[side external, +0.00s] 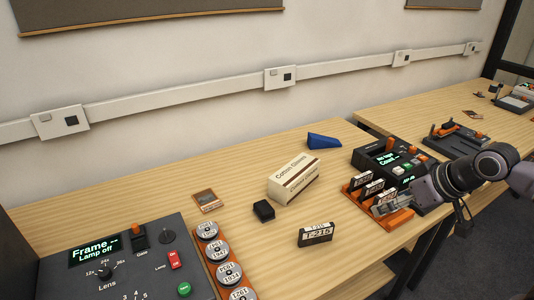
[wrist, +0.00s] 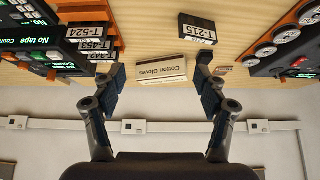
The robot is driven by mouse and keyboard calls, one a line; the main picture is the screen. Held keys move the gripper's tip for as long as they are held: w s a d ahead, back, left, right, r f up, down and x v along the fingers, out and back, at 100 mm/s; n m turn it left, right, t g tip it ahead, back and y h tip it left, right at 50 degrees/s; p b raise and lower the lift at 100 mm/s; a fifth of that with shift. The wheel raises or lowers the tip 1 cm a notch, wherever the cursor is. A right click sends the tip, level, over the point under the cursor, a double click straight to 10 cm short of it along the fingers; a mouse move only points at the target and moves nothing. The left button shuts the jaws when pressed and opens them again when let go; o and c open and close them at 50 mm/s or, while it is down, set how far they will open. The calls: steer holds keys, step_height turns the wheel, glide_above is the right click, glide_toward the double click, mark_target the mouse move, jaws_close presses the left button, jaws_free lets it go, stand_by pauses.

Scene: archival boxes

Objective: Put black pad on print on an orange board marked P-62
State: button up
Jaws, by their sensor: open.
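The black pad (side external: 264,210) is a small dark block lying on the wooden bench, left of the white glove box. The print on an orange board (side external: 207,201) lies flat on the bench to the left of the pad, apart from it. Its marking is too small to read. My gripper (side external: 392,205) is at the right, by the orange rack, well away from both. In the wrist view my gripper (wrist: 160,72) has its fingers wide apart with nothing held between them.
The Cotton Gloves box (side external: 293,179) and a T-215 cassette (side external: 316,234) stand between my gripper and the pad. An orange rack (side external: 398,218) holds several cassettes. A blue wedge (side external: 324,141) lies behind. A lamp console (side external: 125,262) and several round cans (side external: 217,250) stand left.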

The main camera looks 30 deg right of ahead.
stand_by(0.4)
steer(key=g, duration=0.3)
glide_above(264, 207)
steer(key=s, duration=0.4)
step_height(264, 207, down, 8)
steer(key=x, duration=0.5)
steer(key=shift+w+d+f, duration=0.1)
steer(key=shift+w+d, duration=0.15)
steer(key=shift+d, duration=0.05)
steer(key=shift+a+x, duration=0.15)
steer(key=shift+x, duration=1.15)
steer(key=shift+a+x, duration=0.15)
steer(key=shift+x, duration=1.15)
steer(key=shift+c, duration=0.3)
steer(key=c, duration=1.3)
